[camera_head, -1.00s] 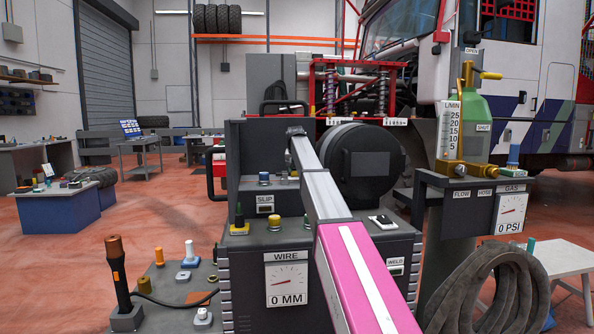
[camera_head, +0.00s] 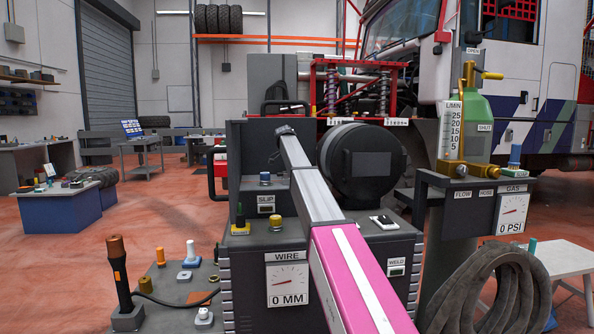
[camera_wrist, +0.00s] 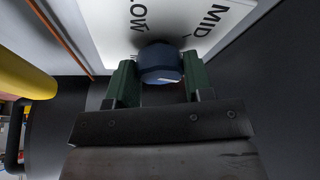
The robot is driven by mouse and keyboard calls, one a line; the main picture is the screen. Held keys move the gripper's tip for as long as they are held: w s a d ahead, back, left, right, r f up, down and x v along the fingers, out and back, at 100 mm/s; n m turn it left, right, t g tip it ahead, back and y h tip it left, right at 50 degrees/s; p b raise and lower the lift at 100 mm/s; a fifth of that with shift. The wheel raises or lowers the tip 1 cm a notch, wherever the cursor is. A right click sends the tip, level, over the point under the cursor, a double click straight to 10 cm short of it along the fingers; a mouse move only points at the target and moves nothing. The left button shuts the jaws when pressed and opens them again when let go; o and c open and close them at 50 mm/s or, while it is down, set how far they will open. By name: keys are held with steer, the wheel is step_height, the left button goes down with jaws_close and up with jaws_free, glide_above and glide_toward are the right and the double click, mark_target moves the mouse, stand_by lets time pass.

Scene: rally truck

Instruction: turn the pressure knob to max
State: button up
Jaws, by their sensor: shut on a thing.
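A round blue knob (camera_wrist: 160,63) with a white pointer mark stands out from a white dial plate (camera_wrist: 110,25) in the wrist view. The plate reads "LOW" at left and "MID" at right; no max mark shows. I cannot read a pressure label on it. My gripper (camera_wrist: 157,82) has its two green fingers on either side of the knob and is shut on it. The mark lies on the knob's lower right in that view. In the head view, my gripper's dark end (camera_head: 286,131) is by the upright panel behind the welder; the held knob cannot be made out there.
The grey machine with the wire gauge (camera_head: 288,280), reading 0 MM, stands under my arm. A dark round drum (camera_head: 365,160) is close at its right. A green gas bottle (camera_head: 478,110) and a gas gauge (camera_head: 511,213), reading 0 PSI, stand further right.

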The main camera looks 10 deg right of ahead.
steer(key=m+g, duration=0.1)
steer(key=m, duration=0.2)
steer(key=m+g, duration=0.1)
steer(key=m, duration=0.2)
steer(key=shift+w+m+g, duration=0.2)
steer(key=shift+m+g, duration=0.1)
stand_by(0.5)
steer(key=o, duration=0.9)
